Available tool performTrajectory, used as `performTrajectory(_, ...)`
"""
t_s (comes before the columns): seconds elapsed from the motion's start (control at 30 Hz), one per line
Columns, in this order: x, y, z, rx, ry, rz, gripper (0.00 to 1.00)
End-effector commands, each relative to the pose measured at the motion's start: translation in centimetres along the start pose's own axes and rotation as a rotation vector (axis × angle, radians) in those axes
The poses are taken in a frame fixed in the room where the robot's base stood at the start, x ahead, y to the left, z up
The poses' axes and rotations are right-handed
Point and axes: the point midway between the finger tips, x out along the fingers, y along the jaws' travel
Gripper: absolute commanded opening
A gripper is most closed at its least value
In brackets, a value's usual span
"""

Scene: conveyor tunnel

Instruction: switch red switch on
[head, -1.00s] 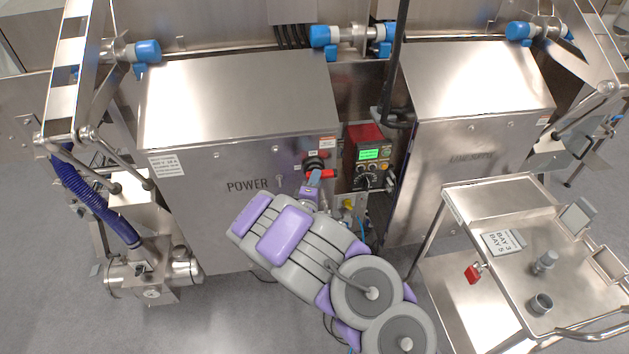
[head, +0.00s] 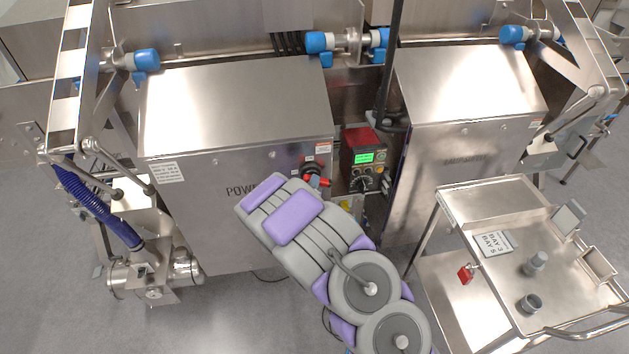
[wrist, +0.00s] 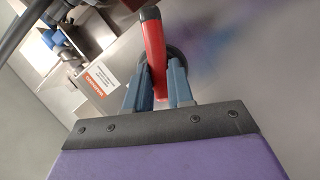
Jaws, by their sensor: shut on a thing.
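The red switch (head: 325,183) is a rotary handle on a dark round base (head: 314,166), at the right side of the front of the steel POWER cabinet (head: 220,205). In the wrist view, the red handle (wrist: 154,42) stands between the two blue-grey fingers of my gripper (wrist: 155,84), which is shut on it. The dark base shows behind the handle. In the head view, my grey and purple arm hides most of my gripper (head: 316,181); only a bit of blue finger shows at the handle.
A red control box (head: 360,150) with a lit green screen stands just right of the switch. A second steel cabinet (head: 460,150) is further right. A steel cart (head: 480,200) with a red padlock (head: 465,275) stands at the right front. A warning label (wrist: 103,77) is near the handle.

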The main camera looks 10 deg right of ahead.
Motion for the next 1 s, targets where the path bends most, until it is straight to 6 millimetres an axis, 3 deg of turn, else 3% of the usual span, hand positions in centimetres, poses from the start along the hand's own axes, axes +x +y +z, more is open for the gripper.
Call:
performTrajectory(0.07, -0.2, 0.1, -0.9, 0.064, 0.018, -0.034, 0.00)
performTrajectory(1.0, -0.1, 1.7, -0.5, 0.854, 0.028, -0.350, 0.00)
